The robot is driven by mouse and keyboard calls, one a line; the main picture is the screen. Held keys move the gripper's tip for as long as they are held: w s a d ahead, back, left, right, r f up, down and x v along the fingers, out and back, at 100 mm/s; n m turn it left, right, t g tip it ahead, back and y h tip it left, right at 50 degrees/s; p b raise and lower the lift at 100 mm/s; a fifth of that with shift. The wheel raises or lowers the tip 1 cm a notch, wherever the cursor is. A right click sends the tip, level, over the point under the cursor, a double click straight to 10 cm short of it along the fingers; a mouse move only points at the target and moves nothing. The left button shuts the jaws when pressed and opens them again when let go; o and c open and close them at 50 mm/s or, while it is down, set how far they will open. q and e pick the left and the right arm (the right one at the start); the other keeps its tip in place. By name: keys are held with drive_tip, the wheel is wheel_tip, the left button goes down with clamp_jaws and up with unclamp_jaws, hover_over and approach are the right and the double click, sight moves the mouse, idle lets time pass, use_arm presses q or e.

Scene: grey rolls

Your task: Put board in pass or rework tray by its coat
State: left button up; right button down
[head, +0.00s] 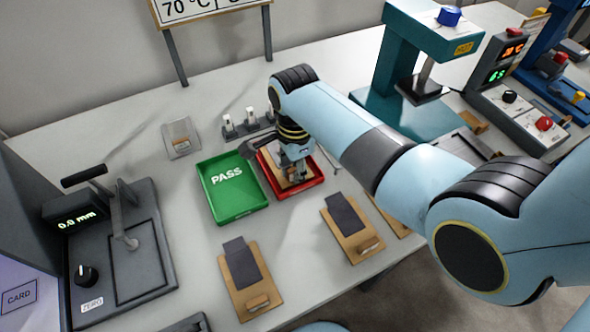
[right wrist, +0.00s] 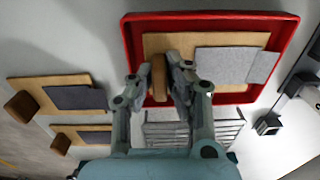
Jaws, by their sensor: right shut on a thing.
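My right gripper (head: 296,176) is over the red tray (head: 304,188), right of the green PASS tray (head: 230,202). In the right wrist view its fingers (right wrist: 173,72) are shut on the wooden grip block (right wrist: 159,80) of a tan board (right wrist: 183,41) with a light grey coat (right wrist: 225,66). The board is within the red tray's outline (right wrist: 210,19); I cannot tell whether it touches the floor. Two tan boards with darker grey coats, a near one (head: 245,276) and one to its right (head: 350,228), lie on the table. My left gripper is not in view.
A gauge with a 0.0 mm display (head: 76,219) stands at left. A small rack with white-topped pieces (head: 246,124) is behind the trays. A teal press (head: 398,60) and control boxes (head: 515,115) stand at right. Part of another board (head: 391,215) shows beside my right arm.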

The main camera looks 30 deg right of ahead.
drive_tip(key=shift+f, duration=0.15)
drive_tip(key=c, duration=1.6)
unclamp_jaws()
wheel_tip(320, 180, up, 12)
drive_tip(key=shift+r+p, duration=0.15)
drive_tip(key=shift+p, duration=0.35)
